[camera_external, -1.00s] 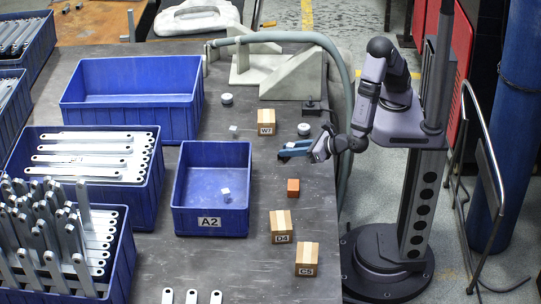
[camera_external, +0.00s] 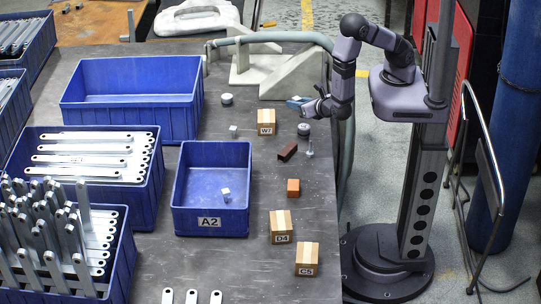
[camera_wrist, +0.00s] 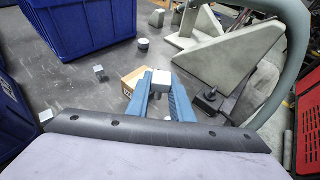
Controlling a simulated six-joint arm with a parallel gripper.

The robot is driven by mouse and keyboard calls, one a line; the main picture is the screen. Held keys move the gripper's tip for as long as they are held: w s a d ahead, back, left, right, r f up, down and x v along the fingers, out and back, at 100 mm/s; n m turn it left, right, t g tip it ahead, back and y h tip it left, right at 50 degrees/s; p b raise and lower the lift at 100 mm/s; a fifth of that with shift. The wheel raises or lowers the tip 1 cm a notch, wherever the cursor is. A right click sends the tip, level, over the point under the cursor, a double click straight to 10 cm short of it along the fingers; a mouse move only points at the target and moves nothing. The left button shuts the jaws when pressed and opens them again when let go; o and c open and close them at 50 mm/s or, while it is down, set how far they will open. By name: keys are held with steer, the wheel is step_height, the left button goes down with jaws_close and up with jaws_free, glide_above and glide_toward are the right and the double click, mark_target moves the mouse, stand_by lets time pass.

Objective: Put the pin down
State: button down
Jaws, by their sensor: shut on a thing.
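My gripper (camera_external: 297,102) is raised above the right side of the table, near the box marked W7. In the wrist view its two blue fingers (camera_wrist: 160,100) are closed on a light grey piece with a square-looking top, taken as the pin (camera_wrist: 160,80). Its lower part is mostly hidden between the fingers. In the external view the held piece is too small to make out. A small silver bolt-like part (camera_external: 310,149) stands upright on the table below and to the right of the gripper.
The W7 box (camera_external: 266,122), a brown block (camera_external: 288,151), an orange cube (camera_external: 293,187) and a round part (camera_external: 303,129) lie near the gripper. Blue bin A2 (camera_external: 210,222) stands left. A grey angled fixture (camera_external: 290,78) is behind. Bare table lies between bin A2 and the blocks.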

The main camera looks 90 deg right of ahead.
mark_target(311, 212)
steer(key=a+f+n+t+y+b, duration=0.1)
steer(key=a+f+b, duration=0.2)
steer(key=a, duration=0.4)
steer(key=s+a+f+n+t+y+b, duration=0.1)
steer(key=a+f+n+y+b, duration=0.1)
steer(key=a+b, duration=0.4)
steer(key=a+f+n+t+y+b, duration=0.1)
steer(key=a+f+b, duration=0.3)
steer(key=a, duration=0.4)
steer(key=shift+s+n+t+y+b, duration=0.2)
steer(key=shift+n+t+y+b, duration=0.2)
steer(key=shift+n+t+b, duration=0.25)
steer(key=s+a+b, duration=0.1)
steer(key=a, duration=0.2)
steer(key=s+a+n+y+b, duration=0.1)
steer(key=a+b, duration=0.1)
steer(key=a, duration=0.2)
steer(key=s+a+n+y+b, duration=0.1)
steer(key=a+b, duration=0.1)
steer(key=a, duration=0.1)
steer(key=shift+s+a+t, duration=0.1)
steer(key=shift+a+t, duration=0.15)
steer(key=shift+a, duration=0.15)
steer(key=a+r+n+y, duration=0.3)
steer(key=a+r+y, duration=0.1)
steer(key=a, duration=0.3)
steer(key=shift+s+r+t, duration=0.2)
steer(key=shift+r+t, duration=0.1)
steer(key=shift+r, duration=0.2)
steer(key=shift+n, duration=0.25)
